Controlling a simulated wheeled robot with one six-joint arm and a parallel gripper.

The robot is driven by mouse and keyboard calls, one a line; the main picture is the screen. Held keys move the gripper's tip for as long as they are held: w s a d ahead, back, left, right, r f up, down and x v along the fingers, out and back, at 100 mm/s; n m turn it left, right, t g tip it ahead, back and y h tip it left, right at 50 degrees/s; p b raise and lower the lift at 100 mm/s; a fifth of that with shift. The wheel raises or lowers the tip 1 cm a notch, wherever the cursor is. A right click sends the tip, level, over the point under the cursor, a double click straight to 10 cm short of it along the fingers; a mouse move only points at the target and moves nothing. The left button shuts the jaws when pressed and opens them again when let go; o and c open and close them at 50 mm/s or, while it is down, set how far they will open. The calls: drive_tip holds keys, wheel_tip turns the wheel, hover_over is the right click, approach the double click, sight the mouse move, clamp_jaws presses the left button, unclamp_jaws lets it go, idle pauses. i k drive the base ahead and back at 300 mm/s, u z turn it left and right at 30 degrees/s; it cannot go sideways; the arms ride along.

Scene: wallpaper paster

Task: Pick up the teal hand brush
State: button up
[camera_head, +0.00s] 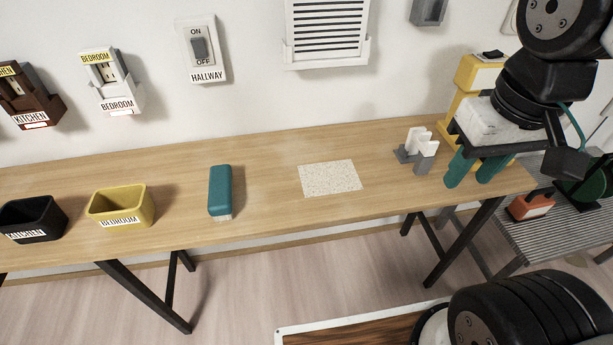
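The teal hand brush (220,188) lies on the wooden table (270,160), left of the table's middle. Its teal block faces up and pale bristles show at its near end. Nothing touches it. My gripper (473,171) is far to its right, above the right end of the table. Its two teal fingers stand apart with nothing seen between them.
A yellow bin (103,207) labelled BEDROOM and a black bin (22,235) stand left of the brush. A speckled sheet (348,188) lies to its right. A grey-and-white holder (424,143) stands near my gripper. Bare tabletop surrounds the brush.

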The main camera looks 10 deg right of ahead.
sight(220, 193)
drive_tip(key=z, duration=2.05)
drive_tip(key=k, duration=1.3)
drive_tip(key=u, duration=2.05)
drive_tip(key=i, duration=0.5)
drive_tip(key=u, duration=0.05)
